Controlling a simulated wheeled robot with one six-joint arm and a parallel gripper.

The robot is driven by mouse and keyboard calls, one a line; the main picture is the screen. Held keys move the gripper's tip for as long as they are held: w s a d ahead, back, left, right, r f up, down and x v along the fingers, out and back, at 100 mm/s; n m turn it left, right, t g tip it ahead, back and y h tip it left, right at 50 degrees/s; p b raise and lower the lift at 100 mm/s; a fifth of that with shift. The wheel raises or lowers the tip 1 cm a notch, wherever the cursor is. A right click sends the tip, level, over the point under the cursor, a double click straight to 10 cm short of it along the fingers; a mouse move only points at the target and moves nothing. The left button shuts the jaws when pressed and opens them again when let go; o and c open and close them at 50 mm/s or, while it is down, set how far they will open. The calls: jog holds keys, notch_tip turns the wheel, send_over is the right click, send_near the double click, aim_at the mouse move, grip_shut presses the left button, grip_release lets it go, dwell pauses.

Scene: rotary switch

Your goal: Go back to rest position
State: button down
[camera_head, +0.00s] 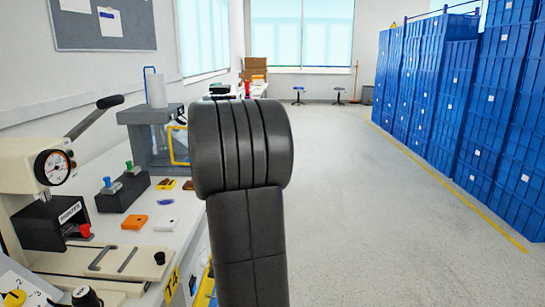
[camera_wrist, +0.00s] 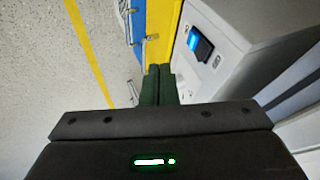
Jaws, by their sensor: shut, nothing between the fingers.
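My gripper shows in the wrist view, with its two dark green fingers (camera_wrist: 158,84) together and nothing between them. The fingers point toward a yellow surface and a pale grey box, and whether they touch either cannot be told. In the head view my dark arm fills the middle, and the gripper is not visible there. A yellow rotary knob (camera_head: 14,298) with numbers beside it sits at the bottom left corner, partly cut off. A black knob (camera_head: 85,297) stands to its right. My gripper is apart from both knobs as far as the views show.
The bench at left carries a press with a dial gauge (camera_head: 55,167), an orange block (camera_head: 134,222) and a grey fixture (camera_head: 150,140). Blue crates (camera_head: 500,120) are stacked along the right. The floor (camera_head: 350,200) between is clear. A grey box with a lit blue screen (camera_wrist: 199,44) is near the fingers.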

jog(key=v, duration=0.4)
jog(key=shift+w+a+f+m+g+y+b, duration=0.1)
jog(key=shift+w+f+m+g+y+b, duration=0.1)
jog(key=shift+w+f+g+y+b, duration=0.35)
jog(key=shift+w+f+m+g+y+b, duration=0.15)
jog(key=shift+w+f+g+y, duration=0.25)
jog(key=shift+w+g+y, duration=0.5)
jog(key=shift+w+a+f+m+g+y+b, duration=0.1)
jog(key=shift+w+f+m+g+y+b, duration=0.2)
jog(key=shift+w+f+g+y, duration=0.4)
jog(key=shift+d+r, duration=0.15)
jog(key=shift+r, duration=0.05)
